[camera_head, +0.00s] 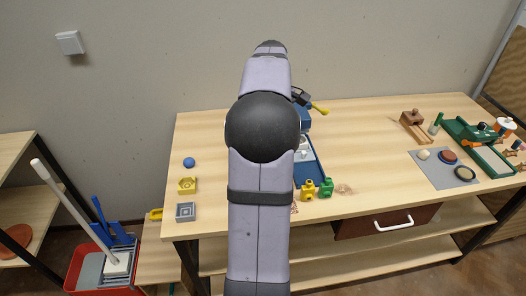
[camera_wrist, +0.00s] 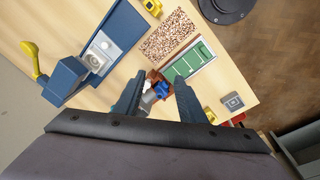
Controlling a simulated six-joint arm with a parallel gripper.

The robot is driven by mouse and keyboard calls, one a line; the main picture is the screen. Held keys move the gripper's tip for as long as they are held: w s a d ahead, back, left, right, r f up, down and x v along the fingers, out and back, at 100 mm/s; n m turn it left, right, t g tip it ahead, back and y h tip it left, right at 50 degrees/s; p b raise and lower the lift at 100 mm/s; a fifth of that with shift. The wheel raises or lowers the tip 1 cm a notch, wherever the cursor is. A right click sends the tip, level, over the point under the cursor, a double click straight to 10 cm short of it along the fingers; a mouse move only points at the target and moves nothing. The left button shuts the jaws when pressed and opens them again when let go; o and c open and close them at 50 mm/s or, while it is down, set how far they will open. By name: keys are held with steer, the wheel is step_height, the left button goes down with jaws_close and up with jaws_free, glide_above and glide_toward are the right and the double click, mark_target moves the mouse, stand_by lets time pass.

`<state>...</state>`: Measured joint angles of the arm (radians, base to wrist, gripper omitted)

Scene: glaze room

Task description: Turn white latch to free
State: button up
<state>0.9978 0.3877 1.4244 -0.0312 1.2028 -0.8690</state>
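A blue panel (camera_wrist: 122,28) carries a pale grey-white plate with a round fitting (camera_wrist: 100,55), which may be the white latch. Its turn position is too small to tell. In the head view my arm partly covers the blue panel (camera_head: 311,172), and a white part (camera_head: 301,150) shows beside the arm. A blue block with a yellow handle (camera_wrist: 33,62) stands at one end of the panel. My gripper (camera_wrist: 160,84) is open, its two fingers apart. It is to the right of the white fitting in the wrist view, apart from it. The head view hides my gripper behind my arm.
Between the fingers, beyond the tips, a brown box (camera_wrist: 152,75) holds blue and white things. A green-framed board (camera_wrist: 189,61) and a speckled panel (camera_wrist: 168,36) lie close by. Yellow and green blocks (camera_head: 317,189) stand at the table's front. The table's middle right is clear.

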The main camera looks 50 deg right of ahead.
step_height(320, 180, down, 6)
steer(key=w+a+m+t, duration=0.1)
steer(key=w+a+m, duration=0.1)
steer(key=m, duration=0.1)
steer(key=w+d+m, duration=0.1)
steer(key=w+d+m+t+h, duration=0.1)
steer(key=d+m, duration=0.1)
steer(key=w+d+r+m, duration=0.1)
steer(key=shift+d+m+t+h, duration=0.3)
steer(key=shift+m+h, duration=0.1)
steer(key=shift+p+x, duration=1.3)
steer(key=shift+x, duration=2.35)
steer(key=shift+s, duration=0.1)
jaws_close()
